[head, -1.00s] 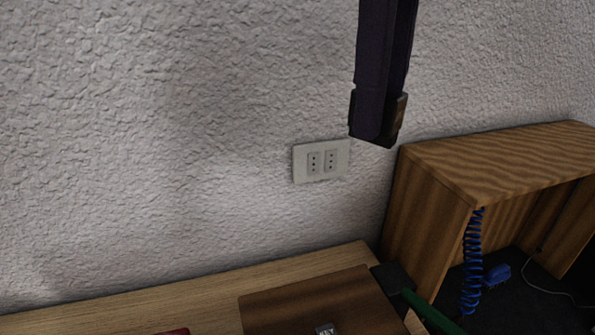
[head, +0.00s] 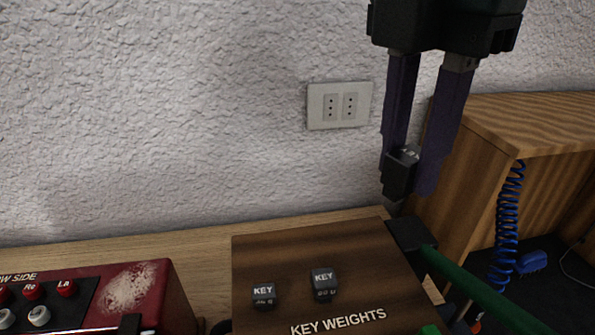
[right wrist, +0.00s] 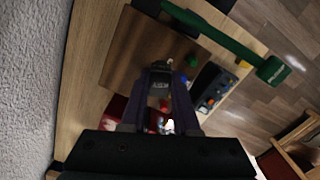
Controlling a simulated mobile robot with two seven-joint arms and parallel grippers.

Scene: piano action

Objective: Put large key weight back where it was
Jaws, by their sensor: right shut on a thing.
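My right gripper (head: 410,180) comes down from the top of the head view. It is shut on a dark key weight (head: 401,172), a small black block with pale lettering, held in the air above the back right of the brown board. In the right wrist view the key weight (right wrist: 160,83) sits between the two fingers. The brown KEY WEIGHTS board (head: 375,260) lies below. Two dark weights marked KEY stand on it, a left one (head: 263,296) and a right one (head: 324,284). My left gripper is not in view.
A green-handled tool (head: 480,285) with a dark head lies by the board's right edge. A red button box (head: 165,290) stands at left. A wooden cabinet (head: 465,165) with a coiled blue cord (head: 509,220) stands at right. The textured wall has a socket (head: 340,105).

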